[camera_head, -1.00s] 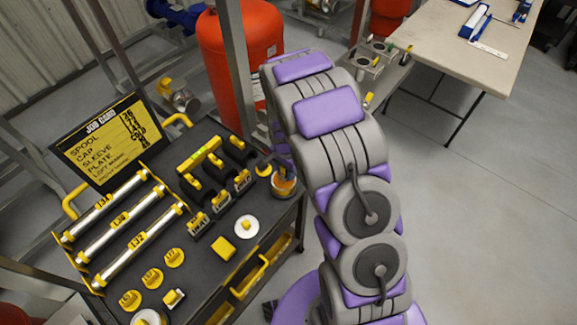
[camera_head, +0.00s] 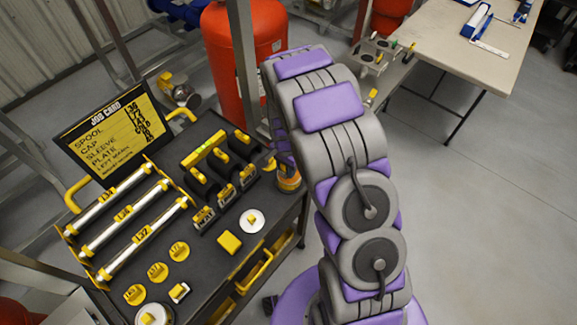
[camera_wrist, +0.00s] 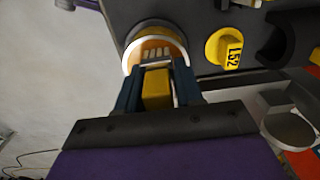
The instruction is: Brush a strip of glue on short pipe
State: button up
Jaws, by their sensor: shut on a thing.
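In the wrist view my gripper (camera_wrist: 157,85) is shut on the yellow handle of a brush (camera_wrist: 156,90). The brush's pale bristle end (camera_wrist: 157,54) is over or inside a round glue pot (camera_wrist: 133,50) with a pale rim and orange inside; I cannot tell how deep. The pot also shows at the cart's right edge in the head view (camera_head: 288,183), where my arm hides the gripper. Three silver pipes with yellow labels lie side by side on a yellow rack at the cart's left: a far one (camera_head: 128,180), a middle one (camera_head: 147,198) and a near one (camera_head: 166,219). Which is shortest is unclear.
The dark cart top (camera_head: 205,245) also bears a job card board (camera_head: 115,135), yellow discs (camera_head: 157,271), a row of black holders (camera_head: 225,195) and a white disc (camera_head: 251,221). A red tank (camera_head: 270,45) and a metal post stand behind. Floor at right is clear.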

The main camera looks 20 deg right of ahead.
jog(key=shift+d+f, duration=0.3)
jog(key=shift+d, duration=0.65)
jog(key=shift+a+f, duration=0.1)
jog(key=shift+a, duration=0.7)
jog(key=shift+d, duration=0.6)
jog(key=shift+a, duration=0.1)
jog(key=shift+a, duration=0.3)
jog(key=shift+d, duration=0.1)
